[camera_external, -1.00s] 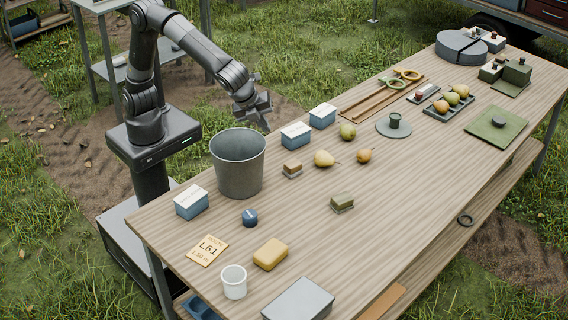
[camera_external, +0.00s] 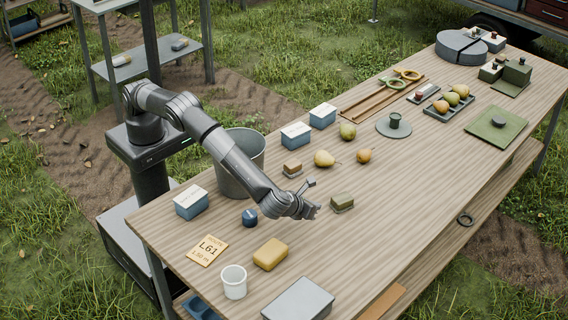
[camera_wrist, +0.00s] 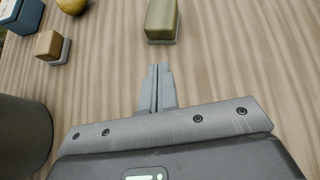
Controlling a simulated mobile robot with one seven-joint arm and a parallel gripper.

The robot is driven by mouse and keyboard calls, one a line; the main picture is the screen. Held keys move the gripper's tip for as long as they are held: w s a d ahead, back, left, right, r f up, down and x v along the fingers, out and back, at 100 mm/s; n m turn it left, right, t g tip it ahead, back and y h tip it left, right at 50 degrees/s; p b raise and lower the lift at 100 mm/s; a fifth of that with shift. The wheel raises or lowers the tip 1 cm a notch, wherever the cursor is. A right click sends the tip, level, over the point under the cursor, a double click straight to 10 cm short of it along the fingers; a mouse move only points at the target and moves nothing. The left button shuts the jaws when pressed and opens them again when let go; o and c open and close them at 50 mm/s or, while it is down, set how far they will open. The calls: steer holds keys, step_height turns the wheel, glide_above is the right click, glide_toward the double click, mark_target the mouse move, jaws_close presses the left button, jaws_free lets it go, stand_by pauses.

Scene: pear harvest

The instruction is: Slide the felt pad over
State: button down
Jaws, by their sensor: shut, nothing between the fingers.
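A small olive-green block (camera_external: 342,200) sits on a thin grey pad (camera_external: 343,208) near the middle of the table. In the wrist view the olive block (camera_wrist: 162,18) is at the top centre, with the grey pad's edge (camera_wrist: 162,42) showing below it. I cannot tell for sure which thing is the felt pad. My gripper (camera_external: 316,206) is just left of the olive block, low over the table. In the wrist view its fingers (camera_wrist: 160,70) are shut and empty, pointing at the block with a gap between.
An orange-brown block (camera_external: 292,167) on a similar grey pad stands beside the metal bucket (camera_external: 254,145). A yellow pear (camera_external: 324,158) lies behind my gripper. A yellow block (camera_external: 270,254) and white cup (camera_external: 234,282) are nearer the front. Table right of the olive block is clear.

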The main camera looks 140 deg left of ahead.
mark_target(343, 195)
steer(key=shift+w+a+f, duration=0.15)
steer(key=shift+w+f, duration=0.05)
steer(key=shift+f, duration=0.35)
steer(key=a, duration=1.1)
steer(key=shift+a, duration=0.35)
steer(key=shift+f, duration=0.8)
steer(key=shift+s+f, duration=0.1)
